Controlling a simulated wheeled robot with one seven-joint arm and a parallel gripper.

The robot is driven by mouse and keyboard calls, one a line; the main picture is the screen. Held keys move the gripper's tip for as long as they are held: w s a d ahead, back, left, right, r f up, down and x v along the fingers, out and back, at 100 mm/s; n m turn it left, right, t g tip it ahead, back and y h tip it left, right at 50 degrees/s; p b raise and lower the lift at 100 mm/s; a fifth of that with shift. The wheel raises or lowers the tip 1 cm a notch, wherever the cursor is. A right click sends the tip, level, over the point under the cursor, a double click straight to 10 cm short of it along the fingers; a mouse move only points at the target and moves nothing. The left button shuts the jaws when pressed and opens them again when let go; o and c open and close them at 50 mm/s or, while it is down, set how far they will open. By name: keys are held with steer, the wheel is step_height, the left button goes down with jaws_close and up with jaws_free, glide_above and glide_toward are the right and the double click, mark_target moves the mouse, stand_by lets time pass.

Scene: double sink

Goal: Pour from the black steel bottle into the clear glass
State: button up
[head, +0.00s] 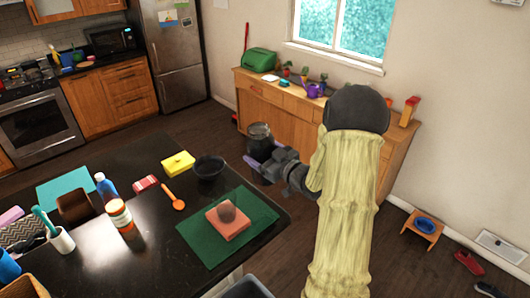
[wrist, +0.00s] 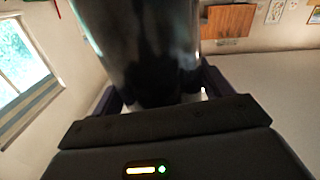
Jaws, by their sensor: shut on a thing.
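The black steel bottle (head: 260,138) is held in my gripper (head: 266,160), beyond the counter's far right edge and above the floor in the head view. It looks roughly upright there. In the wrist view the dark, shiny bottle (wrist: 150,50) fills the space between the fingers of my gripper (wrist: 155,100); its ends are out of that picture. A small see-through round vessel, seemingly the clear glass (head: 227,211), sits on a pink block (head: 230,226) on a green mat (head: 196,236). It is nearer the camera and left of my gripper, apart from the bottle. Its contents cannot be made out.
The black counter (head: 150,258) also holds a black bowl (head: 209,168), a yellow box (head: 178,163), an orange spoon (head: 173,193), a white-and-orange jar (head: 119,215) and a blue bottle (head: 105,186). A wooden sideboard (head: 270,113) stands behind my gripper.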

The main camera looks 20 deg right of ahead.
steer(key=a+f+n+g+h+b, duration=0.1)
steer(key=a+f+n+h+b, duration=0.1)
steer(key=a+f+n+b, duration=0.2)
step_height(320, 180, down, 3)
steer(key=n+b, duration=0.1)
steer(key=n, duration=0.6)
steer(key=shift+s+a+h, duration=0.15)
steer(key=shift+s+h, duration=0.05)
steer(key=shift+h, duration=0.1)
stand_by(2.6)
steer(key=shift+b, duration=0.35)
steer(key=shift+s+a+r+n+b, duration=0.1)
steer(key=shift+r+n+b, duration=0.25)
steer(key=shift+n+b, duration=0.2)
steer(key=shift+s, duration=0.1)
steer(key=shift+b, duration=1.05)
stand_by(1.8)
